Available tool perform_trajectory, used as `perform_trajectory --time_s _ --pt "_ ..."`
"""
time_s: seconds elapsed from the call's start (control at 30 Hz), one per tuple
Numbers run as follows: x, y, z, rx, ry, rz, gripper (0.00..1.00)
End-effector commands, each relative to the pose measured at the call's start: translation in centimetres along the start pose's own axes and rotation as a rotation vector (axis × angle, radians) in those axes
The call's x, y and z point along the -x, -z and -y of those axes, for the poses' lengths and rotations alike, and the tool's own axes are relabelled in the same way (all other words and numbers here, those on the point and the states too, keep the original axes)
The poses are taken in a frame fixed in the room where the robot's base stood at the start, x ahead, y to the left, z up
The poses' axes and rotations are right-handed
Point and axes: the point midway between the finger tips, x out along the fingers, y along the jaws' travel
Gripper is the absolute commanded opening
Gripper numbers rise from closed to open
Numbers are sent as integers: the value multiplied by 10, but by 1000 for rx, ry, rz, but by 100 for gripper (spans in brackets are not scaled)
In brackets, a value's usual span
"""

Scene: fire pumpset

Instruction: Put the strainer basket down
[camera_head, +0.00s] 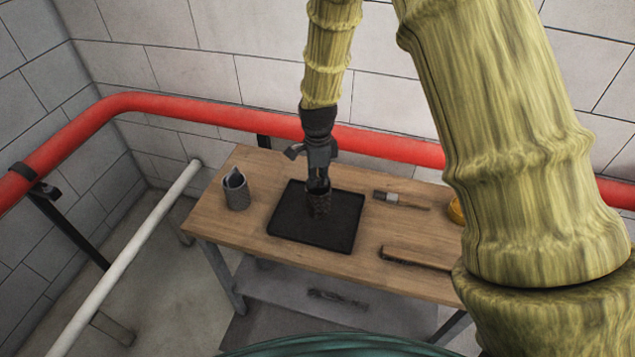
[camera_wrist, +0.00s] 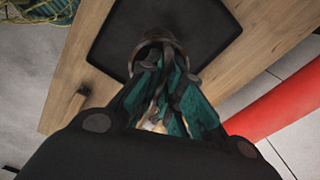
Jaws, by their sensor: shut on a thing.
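A dark mesh strainer basket (camera_head: 318,204) is at the middle of a black tray (camera_head: 290,232) on the wooden bench (camera_head: 240,165). It looks upright. My gripper (camera_head: 318,180) points straight down from above and is shut on the basket near its top. In the wrist view, the gripper's fingers (camera_wrist: 168,75) reach to the basket's round rim (camera_wrist: 150,42), with the black tray (camera_wrist: 105,45) behind. The fingers hide much of the basket there. I cannot tell whether its bottom touches the tray.
A grey mesh cup (camera_head: 237,193) stands left of the tray. A brush (camera_head: 400,200) lies to the right. A long dark-edged tool (camera_head: 415,258) lies at the front right, and a yellow round thing (camera_head: 456,211) is partly hidden. A red pipe (camera_head: 220,112) runs along the wall behind.

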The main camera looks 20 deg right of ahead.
Motion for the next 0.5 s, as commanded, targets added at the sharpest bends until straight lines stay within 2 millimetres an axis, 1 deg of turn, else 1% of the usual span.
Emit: perform_trajectory --time_s 0.2,0.3,0.5 --pt "-18 0 -1 0 -2 0 0" --pt "-24 0 0 1 -1 1 0" --pt "-26 0 0 1 1 1 0"
